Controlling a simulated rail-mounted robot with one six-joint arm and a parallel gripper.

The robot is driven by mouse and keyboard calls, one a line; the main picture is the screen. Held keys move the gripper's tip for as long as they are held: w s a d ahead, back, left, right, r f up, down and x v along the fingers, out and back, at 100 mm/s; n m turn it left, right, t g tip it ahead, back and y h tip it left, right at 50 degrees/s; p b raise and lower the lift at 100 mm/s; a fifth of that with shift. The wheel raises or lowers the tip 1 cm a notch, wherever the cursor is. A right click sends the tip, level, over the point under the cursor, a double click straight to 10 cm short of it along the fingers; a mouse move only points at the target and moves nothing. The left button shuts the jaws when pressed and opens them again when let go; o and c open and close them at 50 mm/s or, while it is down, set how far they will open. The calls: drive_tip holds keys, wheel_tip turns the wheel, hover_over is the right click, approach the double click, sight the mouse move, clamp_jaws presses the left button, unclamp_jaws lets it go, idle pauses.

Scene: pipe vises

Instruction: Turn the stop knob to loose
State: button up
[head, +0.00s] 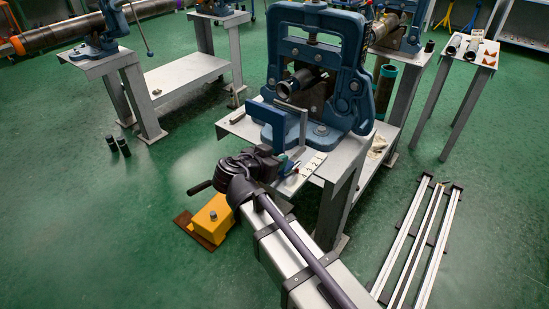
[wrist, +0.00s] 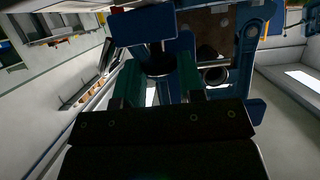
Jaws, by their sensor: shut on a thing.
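The stop knob (wrist: 158,64) is a dark round piece between the two green fingers of my gripper (wrist: 158,78) in the wrist view. The fingers are closed on its sides. In the head view my gripper (head: 284,165) is at the front edge of the vise bench, low and in front of the blue stop plate (head: 264,114). The knob is hidden there behind my wrist. The stop plate also shows in the wrist view (wrist: 143,26), just beyond the knob. The knob's setting cannot be read.
The large blue vise (head: 352,70) stands behind the stop, with a dark pipe (head: 290,86) in its opening. A pale marked strip (head: 311,165) lies right of my gripper. A yellow block (head: 212,217) is on the floor to the left. Open green floor lies further left.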

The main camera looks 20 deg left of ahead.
drive_tip(key=n+y, duration=0.1)
drive_tip(key=n+t+y, duration=0.1)
drive_tip(key=y, duration=0.1)
drive_tip(key=shift+s+d+n, duration=0.15)
drive_tip(key=shift+d+n, duration=0.15)
drive_tip(key=shift+d, duration=0.05)
drive_tip(key=shift+n+y, duration=0.9)
drive_tip(key=shift+y, duration=0.2)
drive_tip(key=o, duration=0.6)
